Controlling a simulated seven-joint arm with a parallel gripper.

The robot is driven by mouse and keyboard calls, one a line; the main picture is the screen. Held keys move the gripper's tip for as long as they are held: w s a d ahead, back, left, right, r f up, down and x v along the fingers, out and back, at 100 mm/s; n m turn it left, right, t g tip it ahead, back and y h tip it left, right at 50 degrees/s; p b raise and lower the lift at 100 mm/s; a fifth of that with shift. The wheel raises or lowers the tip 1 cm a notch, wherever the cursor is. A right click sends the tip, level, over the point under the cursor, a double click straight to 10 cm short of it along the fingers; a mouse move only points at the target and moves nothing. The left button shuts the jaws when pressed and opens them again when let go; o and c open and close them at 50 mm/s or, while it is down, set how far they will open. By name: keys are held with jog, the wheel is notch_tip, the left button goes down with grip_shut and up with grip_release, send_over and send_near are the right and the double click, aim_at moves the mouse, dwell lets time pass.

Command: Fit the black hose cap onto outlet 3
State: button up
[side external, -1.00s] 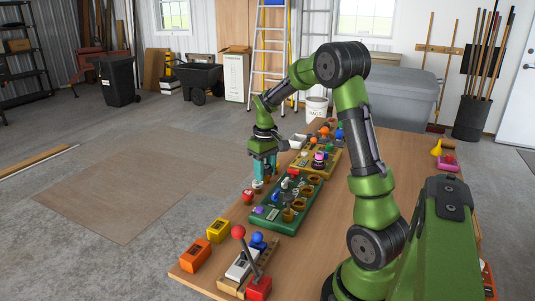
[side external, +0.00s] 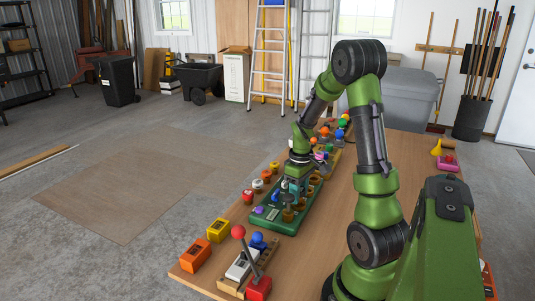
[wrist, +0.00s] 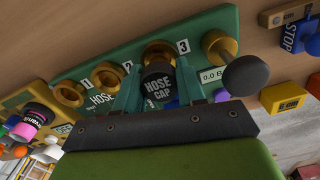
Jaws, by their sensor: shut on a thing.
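The black hose cap (wrist: 158,90), lettered HOSE CAP, is between the teal fingers of my gripper (wrist: 157,76) in the wrist view. My gripper is shut on it. Brass outlet 3 (wrist: 160,50), with its label 3 to the right, shows just beyond the cap. The cap overlaps the outlet's near rim in the picture; I cannot tell whether they touch. Brass outlets 1 (wrist: 69,94) and 2 (wrist: 105,74) are open, to the left. In the side view my gripper (side external: 293,187) is low over the green board (side external: 262,223), and the cap is not clearly visible there.
A brass fitting with a black knob (wrist: 245,75) stands right of outlet 3, close to the right finger. A grey lever with a red ball (side external: 238,232) stands in front of the board. Small coloured items, including a red-topped one (side external: 248,195), line the table's left edge.

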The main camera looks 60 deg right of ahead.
jog(key=shift+f, duration=0.45)
dwell(1.1)
jog(key=shift+r, duration=0.1)
jog(key=shift+r, duration=0.55)
jog(key=shift+r, duration=0.1)
jog(key=shift+f, duration=0.8)
dwell(0.7)
jog(key=shift+r, duration=0.2)
jog(key=shift+r, duration=0.55)
